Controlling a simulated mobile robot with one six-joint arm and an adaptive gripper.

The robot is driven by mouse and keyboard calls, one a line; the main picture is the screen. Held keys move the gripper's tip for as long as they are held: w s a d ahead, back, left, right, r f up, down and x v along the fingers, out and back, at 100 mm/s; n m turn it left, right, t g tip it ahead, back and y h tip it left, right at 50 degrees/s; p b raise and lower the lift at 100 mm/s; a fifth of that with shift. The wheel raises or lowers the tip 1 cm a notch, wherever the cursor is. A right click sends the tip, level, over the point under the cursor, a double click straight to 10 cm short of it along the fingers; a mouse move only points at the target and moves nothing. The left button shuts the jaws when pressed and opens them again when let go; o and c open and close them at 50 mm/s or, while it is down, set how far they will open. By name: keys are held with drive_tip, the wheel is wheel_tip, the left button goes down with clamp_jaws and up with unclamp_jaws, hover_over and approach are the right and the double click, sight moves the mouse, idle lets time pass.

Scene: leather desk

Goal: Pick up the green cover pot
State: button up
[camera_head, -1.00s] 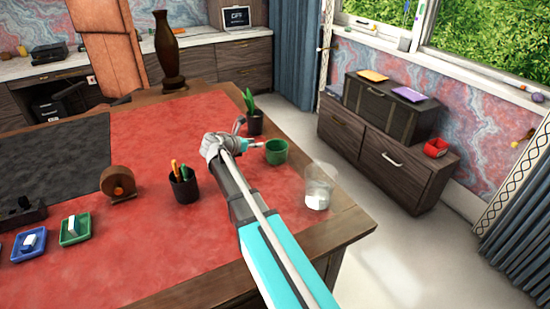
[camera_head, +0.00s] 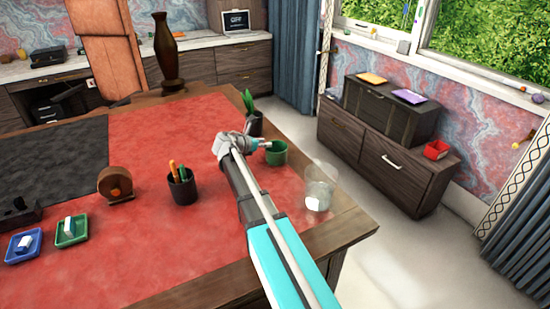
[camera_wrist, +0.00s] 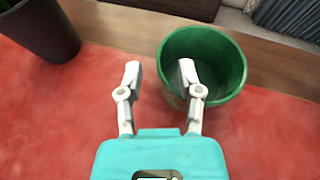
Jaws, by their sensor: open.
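The green cover pot (camera_head: 277,154) stands upright on the red desk top near its right edge. In the wrist view the pot (camera_wrist: 230,68) shows its open rim and an empty inside. My gripper (camera_wrist: 159,75) is open and empty, close to the pot. Its left finger lies left of the pot, over the red leather. Its right finger overlaps the pot's left wall in the picture; I cannot tell whether it touches. In the head view my gripper (camera_head: 262,144) is just left of the pot and partly hidden by my wrist.
A dark pot with a green plant (camera_head: 255,125) stands behind the green pot, and it fills the upper left of the wrist view (camera_wrist: 42,28). A clear glass (camera_head: 320,186) is at the desk's right edge. A black pen cup (camera_head: 183,190) stands to the left.

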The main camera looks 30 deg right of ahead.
drive_tip(key=shift+x, duration=0.9)
clamp_jaws()
